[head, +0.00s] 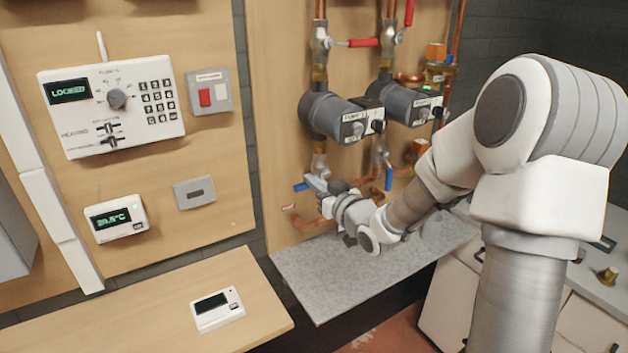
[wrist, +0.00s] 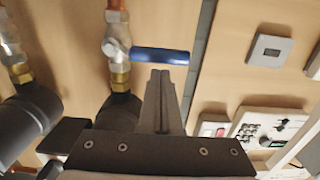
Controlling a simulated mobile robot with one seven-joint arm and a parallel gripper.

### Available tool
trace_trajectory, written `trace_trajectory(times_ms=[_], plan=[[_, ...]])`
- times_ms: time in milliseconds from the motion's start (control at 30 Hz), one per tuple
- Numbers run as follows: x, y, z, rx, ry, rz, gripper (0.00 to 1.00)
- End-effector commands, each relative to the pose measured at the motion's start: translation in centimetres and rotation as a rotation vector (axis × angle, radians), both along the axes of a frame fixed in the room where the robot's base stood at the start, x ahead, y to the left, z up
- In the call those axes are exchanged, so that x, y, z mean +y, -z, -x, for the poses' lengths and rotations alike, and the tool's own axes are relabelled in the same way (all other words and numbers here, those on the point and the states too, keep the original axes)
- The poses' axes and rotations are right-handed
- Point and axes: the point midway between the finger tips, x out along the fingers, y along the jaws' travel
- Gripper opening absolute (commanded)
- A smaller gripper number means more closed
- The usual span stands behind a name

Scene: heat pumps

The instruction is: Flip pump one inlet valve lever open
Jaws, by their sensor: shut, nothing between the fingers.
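The left pump (head: 340,118) has a label too small to read for certain. Below it, the inlet valve (wrist: 116,45) has a blue lever (wrist: 160,56) sticking out sideways, across the vertical pipe. In the head view the lever's blue end (head: 300,187) points left, and my gripper partly hides the valve. My gripper (wrist: 162,72) is shut and empty. Its fingertips are right beside the middle of the blue lever in the wrist view; I cannot tell whether they touch. The gripper also shows in the head view (head: 314,181), under the left pump.
The right pump (head: 412,104) has a blue lever (head: 389,180) hanging along its pipe. Red levers (head: 363,42) sit above the pumps. A grey shelf (head: 320,283) lies below my gripper. A control panel (head: 75,130) is on the board to the left.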

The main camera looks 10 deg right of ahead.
Motion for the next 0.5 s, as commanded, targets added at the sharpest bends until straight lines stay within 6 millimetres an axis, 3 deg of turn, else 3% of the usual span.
trace_trajectory(times_ms=[500], plan=[[0.1,0.56,0.06,-0.019,0.0,0.057,0.0]])
